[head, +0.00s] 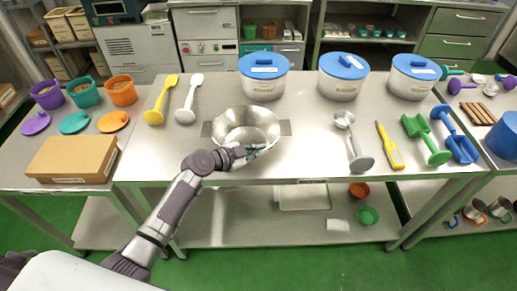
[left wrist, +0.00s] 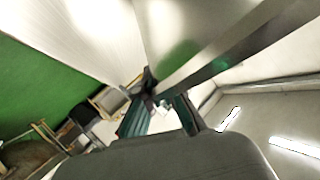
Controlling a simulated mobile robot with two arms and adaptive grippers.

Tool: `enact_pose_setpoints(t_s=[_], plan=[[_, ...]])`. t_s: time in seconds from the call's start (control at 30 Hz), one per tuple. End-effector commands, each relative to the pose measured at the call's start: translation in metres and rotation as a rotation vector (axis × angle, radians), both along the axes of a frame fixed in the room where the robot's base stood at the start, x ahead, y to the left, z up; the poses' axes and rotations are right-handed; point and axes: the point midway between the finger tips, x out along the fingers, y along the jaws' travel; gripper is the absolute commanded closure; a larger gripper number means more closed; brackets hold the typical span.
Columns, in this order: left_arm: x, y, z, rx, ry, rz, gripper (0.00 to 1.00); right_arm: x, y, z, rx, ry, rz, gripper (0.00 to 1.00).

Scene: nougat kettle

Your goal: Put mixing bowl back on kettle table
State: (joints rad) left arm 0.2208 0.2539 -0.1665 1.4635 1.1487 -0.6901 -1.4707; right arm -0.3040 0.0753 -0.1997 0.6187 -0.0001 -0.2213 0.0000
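The steel mixing bowl (head: 246,122) stands upright on the central steel table (head: 300,150), near its front edge, with a flat grey plate (head: 285,127) showing at both sides of it. My left gripper (head: 260,150) is at the bowl's front right side, at or very close to its wall. Whether its fingers grip the rim is too small to tell. In the left wrist view the gripper's fingers (left wrist: 155,103) show in front of bright metal surfaces, and their closure is unclear. My right gripper is out of view.
White tubs with blue lids (head: 264,75) stand at the table's back. A yellow tool (head: 160,100) and a white tool (head: 189,100) lie left of the bowl. A metal scoop (head: 353,140) and a yellow thermometer-like tool (head: 390,146) lie right. A cardboard box (head: 72,158) is on the left table.

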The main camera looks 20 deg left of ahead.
Motion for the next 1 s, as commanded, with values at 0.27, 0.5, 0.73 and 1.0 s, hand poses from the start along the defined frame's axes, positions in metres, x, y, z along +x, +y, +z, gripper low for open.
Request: enact_pose_setpoints(t_s=[0.27,0.5,0.73,1.0], plan=[[0.000,0.000,-0.001,0.001,-0.001,0.000,0.89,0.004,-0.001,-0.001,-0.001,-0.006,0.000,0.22],[0.000,0.000,-0.001,0.001,0.001,0.000,0.69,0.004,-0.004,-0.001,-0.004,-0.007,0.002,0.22],[-0.001,0.001,0.000,0.001,0.000,0.000,0.69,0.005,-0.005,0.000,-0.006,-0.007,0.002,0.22],[-0.030,0.025,0.011,0.006,-0.001,0.000,0.69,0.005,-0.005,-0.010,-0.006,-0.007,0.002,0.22]])
